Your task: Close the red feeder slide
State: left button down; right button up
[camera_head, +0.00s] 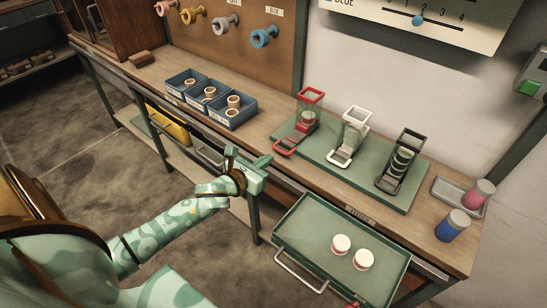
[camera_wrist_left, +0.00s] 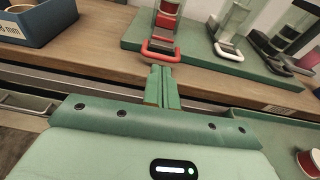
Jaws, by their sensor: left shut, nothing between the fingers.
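The handle also shows in the left wrist view (camera_wrist_left: 160,55). My left gripper (camera_head: 268,160) is shut and empty, just in front of the red handle. In the left wrist view its fingertips (camera_wrist_left: 160,70) point at the handle; I cannot tell whether they touch it. My right gripper is not in view.
White (camera_head: 355,122) and black (camera_head: 405,150) feeders stand right of the red one. Blue bins (camera_head: 232,118) sit to the left. An open green drawer (camera_head: 310,240) with two red-and-white rolls juts out in front. A grey tray (camera_head: 446,190) with coloured cylinders is at right.

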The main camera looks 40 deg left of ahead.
aim_at(287, 144)
pick_arm(q)
jog(key=b+x, duration=0.1)
jog(key=x, duration=0.2)
jog(key=shift+w, duration=0.35)
jog(key=x, duration=0.3)
jog(key=shift+w+d+r, duration=0.15)
jog(key=shift+w+r, duration=0.05)
jog(key=shift+w, duration=0.1)
jog(key=shift+s, duration=0.15)
